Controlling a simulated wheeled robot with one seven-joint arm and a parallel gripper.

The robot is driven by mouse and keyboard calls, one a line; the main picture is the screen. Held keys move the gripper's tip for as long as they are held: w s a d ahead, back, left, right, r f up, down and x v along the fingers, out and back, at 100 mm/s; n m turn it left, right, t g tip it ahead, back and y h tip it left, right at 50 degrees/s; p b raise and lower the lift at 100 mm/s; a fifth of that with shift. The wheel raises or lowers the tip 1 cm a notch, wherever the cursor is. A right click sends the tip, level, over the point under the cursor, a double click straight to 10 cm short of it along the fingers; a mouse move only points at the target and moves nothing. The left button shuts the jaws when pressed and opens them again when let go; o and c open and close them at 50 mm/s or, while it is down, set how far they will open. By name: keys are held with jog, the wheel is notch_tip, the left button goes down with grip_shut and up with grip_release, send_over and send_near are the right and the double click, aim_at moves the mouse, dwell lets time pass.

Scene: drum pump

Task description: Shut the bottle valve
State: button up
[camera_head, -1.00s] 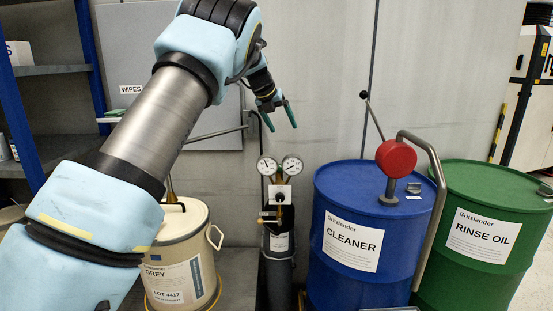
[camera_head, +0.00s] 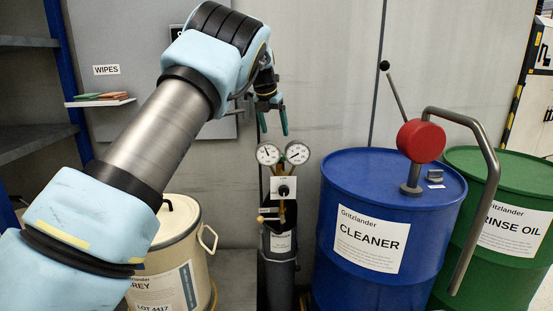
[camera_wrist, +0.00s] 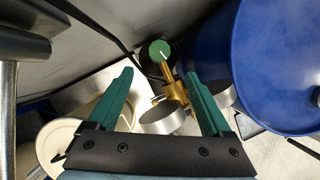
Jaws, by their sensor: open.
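A dark gas bottle (camera_head: 281,270) stands at the grey wall with brass fittings and two round gauges (camera_head: 268,154) on top. A black knob (camera_head: 284,190) sits on a white plate below the gauges. In the wrist view a round green knob (camera_wrist: 160,50) with a white line sits at the end of the brass valve body (camera_wrist: 173,88); I cannot clearly make out this green knob in the head view. My gripper (camera_head: 272,122) is open and empty, pointing down just above the gauges. In the wrist view the brass body lies between my fingers (camera_wrist: 162,95), apparently below them.
A blue cleaner drum (camera_head: 345,205) with a red pump head (camera_head: 421,141) and bent pipe stands close right of the bottle. A green drum (camera_head: 520,190) is beyond it. A beige container (camera_head: 178,225) stands left.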

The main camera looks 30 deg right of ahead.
jog(key=p+x, duration=0.2)
jog(key=x, duration=0.9)
jog(key=shift+c, duration=0.3)
grip_shut()
jog(key=shift+p, duration=0.3)
jog(key=shift+r, duration=0.1)
